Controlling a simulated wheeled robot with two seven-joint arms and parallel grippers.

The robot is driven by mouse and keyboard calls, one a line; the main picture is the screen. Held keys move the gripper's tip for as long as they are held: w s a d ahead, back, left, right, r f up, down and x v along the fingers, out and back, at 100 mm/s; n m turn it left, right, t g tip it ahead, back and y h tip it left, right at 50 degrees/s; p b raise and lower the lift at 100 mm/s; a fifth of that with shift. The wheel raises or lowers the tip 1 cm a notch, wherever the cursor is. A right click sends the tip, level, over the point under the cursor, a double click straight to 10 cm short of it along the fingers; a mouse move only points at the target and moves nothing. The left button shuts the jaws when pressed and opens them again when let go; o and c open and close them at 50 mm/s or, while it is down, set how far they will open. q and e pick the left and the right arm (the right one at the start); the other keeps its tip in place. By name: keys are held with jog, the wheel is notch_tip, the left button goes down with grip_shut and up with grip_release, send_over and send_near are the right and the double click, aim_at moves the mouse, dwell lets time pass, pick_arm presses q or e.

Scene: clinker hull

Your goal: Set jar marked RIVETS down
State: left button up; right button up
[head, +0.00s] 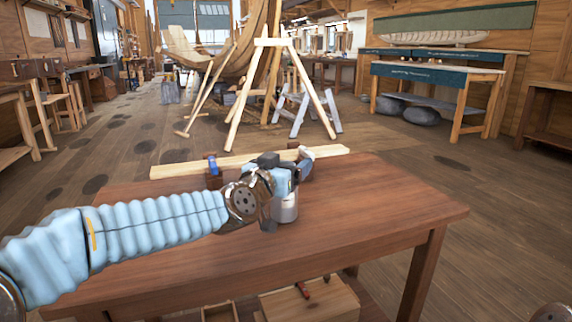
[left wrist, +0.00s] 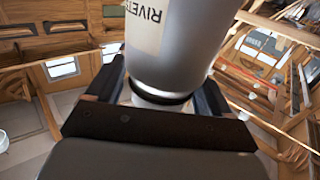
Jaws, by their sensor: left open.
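The jar marked RIVETS (head: 286,209) is a grey metal cylinder. It appears to stand upright on the brown wooden table (head: 390,205). My left gripper (head: 285,185) is at its upper part and hides some of it. In the left wrist view the jar (left wrist: 180,50) fills the top middle, with its pale label reading RIVETS upside down. The dark fingers of the left gripper (left wrist: 160,98) are open on either side of the jar. I cannot tell whether a finger touches it.
A pale plank (head: 180,170) lies along the table's far edge. A small blue-topped object (head: 212,167) stands near it, behind my left arm. The table's right side is clear. A wooden box (head: 315,302) sits below the tabletop. Trestles and a hull stand beyond.

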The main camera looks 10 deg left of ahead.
pick_arm(q)
jog(key=shift+r, duration=0.2)
jog(key=s+a, duration=0.2)
jog(key=s, duration=0.9)
jog(key=shift+s+a, duration=0.15)
jog(key=shift+s, duration=0.25)
jog(key=shift+f, duration=0.1)
